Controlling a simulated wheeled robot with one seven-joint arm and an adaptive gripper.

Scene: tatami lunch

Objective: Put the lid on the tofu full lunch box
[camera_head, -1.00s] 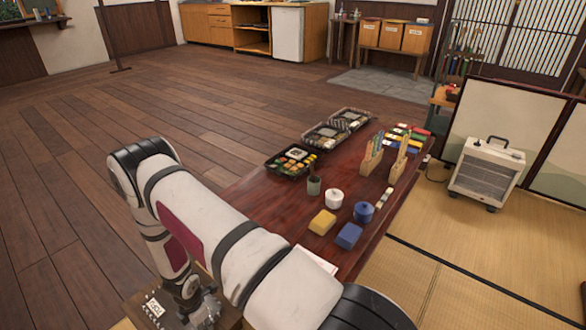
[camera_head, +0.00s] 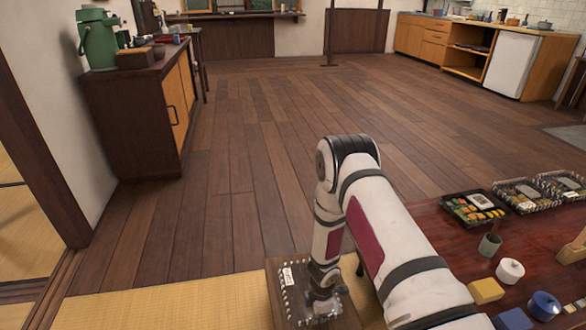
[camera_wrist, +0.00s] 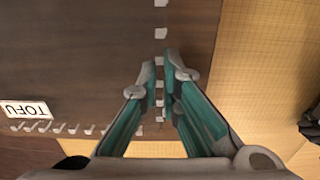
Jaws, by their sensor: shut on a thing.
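A clear lid with a white TOFU label (camera_wrist: 26,109) is seen through, its rim showing as white glints; in the head view its label (camera_head: 288,276) shows too. My gripper (camera_wrist: 160,75) is shut on one side of its rim, and in the head view it (camera_head: 322,292) is low over a brown wooden stand. I cannot tell whether the lid touches the stand. On the red-brown table at right are black lunch boxes: one with a colorful filling (camera_head: 472,208), and two behind it (camera_head: 525,195) (camera_head: 563,186). I cannot read which one holds tofu.
The brown stand (camera_head: 279,312) is on yellow tatami (camera_head: 160,305). The table also bears a green cup (camera_head: 489,245), a white pot (camera_head: 509,271), a blue pot (camera_head: 543,305) and a yellow block (camera_head: 486,290). The wooden floor ahead is clear.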

